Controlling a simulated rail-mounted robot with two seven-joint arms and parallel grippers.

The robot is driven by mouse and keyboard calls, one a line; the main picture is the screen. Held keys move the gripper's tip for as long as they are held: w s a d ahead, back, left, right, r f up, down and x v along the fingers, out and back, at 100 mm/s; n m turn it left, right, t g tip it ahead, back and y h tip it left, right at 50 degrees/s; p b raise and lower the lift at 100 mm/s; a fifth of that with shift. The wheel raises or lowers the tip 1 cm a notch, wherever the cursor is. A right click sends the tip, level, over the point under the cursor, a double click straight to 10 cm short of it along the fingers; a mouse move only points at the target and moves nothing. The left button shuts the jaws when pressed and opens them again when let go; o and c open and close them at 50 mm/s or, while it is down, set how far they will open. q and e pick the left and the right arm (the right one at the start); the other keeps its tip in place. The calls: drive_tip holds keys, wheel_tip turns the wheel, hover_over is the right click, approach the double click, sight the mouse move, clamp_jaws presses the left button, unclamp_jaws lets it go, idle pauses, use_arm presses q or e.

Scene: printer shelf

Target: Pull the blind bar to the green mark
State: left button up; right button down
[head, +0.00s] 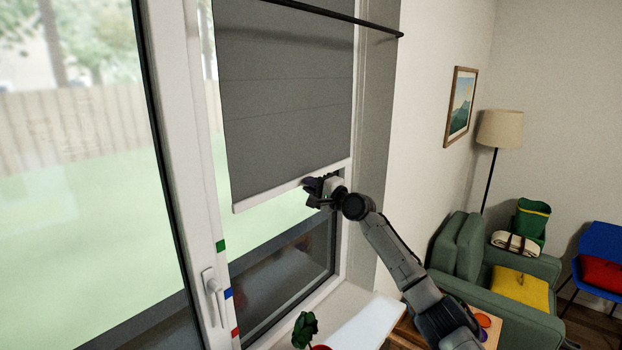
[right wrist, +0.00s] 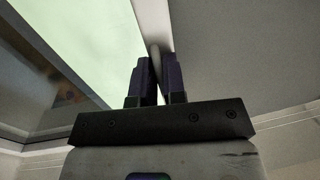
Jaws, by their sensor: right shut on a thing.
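The grey blind (head: 290,100) hangs in the window, with a pale bar (head: 262,195) along its bottom edge. The green mark (head: 221,245) is on the window frame at the left, lower than the bar's left end. A blue mark (head: 228,293) and a red mark (head: 235,332) sit below it. My right gripper (head: 318,188) is at the right part of the bar. In the right wrist view its two fingers (right wrist: 160,78) are shut on the bar (right wrist: 154,56). My left gripper is in neither view.
A window handle (head: 213,295) sticks out beside the blue mark. A plant (head: 305,328) stands on the sill below the blind. A dark rod (head: 340,17) crosses above. A green armchair (head: 490,270) and a lamp (head: 499,130) are at the right.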

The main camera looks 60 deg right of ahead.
wheel_tip(320, 180, down, 9)
drive_tip(key=b, duration=0.5)
drive_tip(key=c, duration=1.3)
unclamp_jaws()
drive_tip(key=shift+s+f, duration=0.1)
drive_tip(key=s, duration=0.4)
drive_tip(key=s+a+f+b, duration=0.1)
drive_tip(key=s, duration=0.4)
drive_tip(key=s+b, duration=0.1)
drive_tip(key=s, duration=0.3)
drive_tip(key=shift+s+a+f, duration=0.2)
drive_tip(key=shift+a+f, duration=0.05)
drive_tip(key=shift+f, duration=0.1)
